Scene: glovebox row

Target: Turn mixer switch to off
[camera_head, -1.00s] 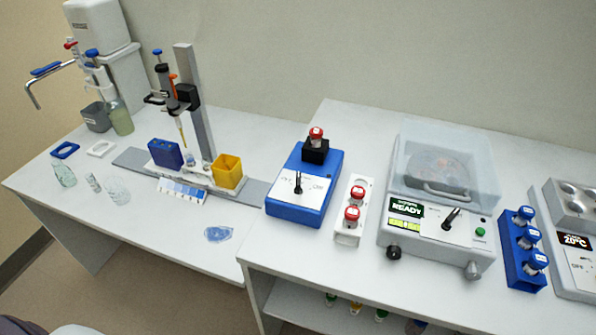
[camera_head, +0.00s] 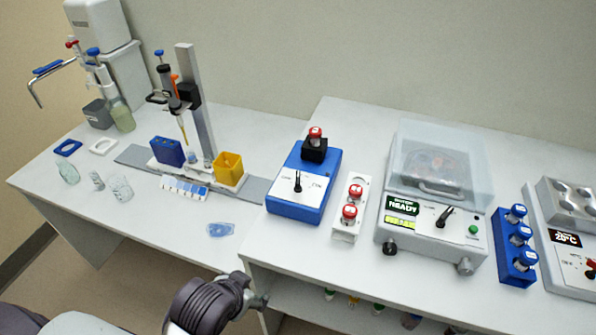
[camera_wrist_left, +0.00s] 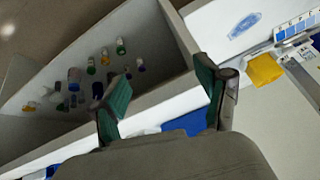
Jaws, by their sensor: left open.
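The mixer (camera_head: 296,212) is a blue box on the right bench in the head view. Its white top plate bears a black switch lever (camera_head: 298,184), which stands roughly upright between two labels too small to read surely. A red-capped vial (camera_head: 315,133) sits in the black holder at its back. My left gripper (camera_head: 256,291) is low in front of the bench's front edge, apart from the mixer. In the left wrist view its two green-padded fingers (camera_wrist_left: 168,90) are spread and empty. A blue surface, probably the mixer, shows partly hidden behind them. My right gripper is out of view.
A white rack (camera_head: 347,228) with red-capped vials stands right of the mixer, then a centrifuge (camera_head: 430,238) with a clear lid. A pipette stand (camera_head: 195,110) and yellow box (camera_head: 229,167) are on the left bench. An open shelf with small vials lies under the bench edge.

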